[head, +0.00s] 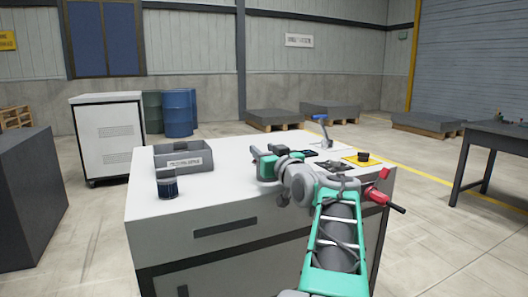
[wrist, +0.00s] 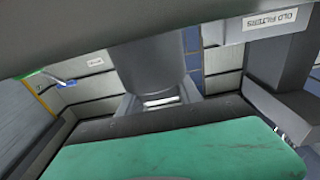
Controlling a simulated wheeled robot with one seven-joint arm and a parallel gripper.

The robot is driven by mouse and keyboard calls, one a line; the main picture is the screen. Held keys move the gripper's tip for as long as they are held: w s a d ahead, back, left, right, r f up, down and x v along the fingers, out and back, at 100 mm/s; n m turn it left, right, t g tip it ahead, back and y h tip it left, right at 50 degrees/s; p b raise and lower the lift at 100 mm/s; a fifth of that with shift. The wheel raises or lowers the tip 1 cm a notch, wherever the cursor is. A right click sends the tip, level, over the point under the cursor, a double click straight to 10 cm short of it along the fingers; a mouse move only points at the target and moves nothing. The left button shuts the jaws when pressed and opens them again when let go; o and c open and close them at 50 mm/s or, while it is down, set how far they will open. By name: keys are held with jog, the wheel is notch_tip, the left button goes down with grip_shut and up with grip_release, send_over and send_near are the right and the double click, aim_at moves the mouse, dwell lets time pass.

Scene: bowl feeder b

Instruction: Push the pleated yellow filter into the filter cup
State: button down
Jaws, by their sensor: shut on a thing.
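My gripper (head: 262,164) is over the middle of the white workbench top, level with the grey bin's right side. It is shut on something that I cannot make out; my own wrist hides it. No pleated yellow filter is recognisable in either view. A yellow plate (head: 374,162) with a small black round piece (head: 363,157) lies at the bench's right; I cannot tell whether that piece is the filter cup. The wrist view is filled mostly by close grey and scuffed green parts.
A grey bin (head: 197,160), labelled "OLD FILTERS" in the wrist view (wrist: 275,48), stands at the back left. A jar with dark contents (head: 167,188) stands at the front left. A blue-handled lever (head: 321,125) rises at the back right. A red clamp (head: 376,192) is at the right edge.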

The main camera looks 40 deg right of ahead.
jog(key=shift+f, duration=0.1)
jog(key=c, duration=0.7)
grip_release()
jog(key=shift+c, duration=0.2)
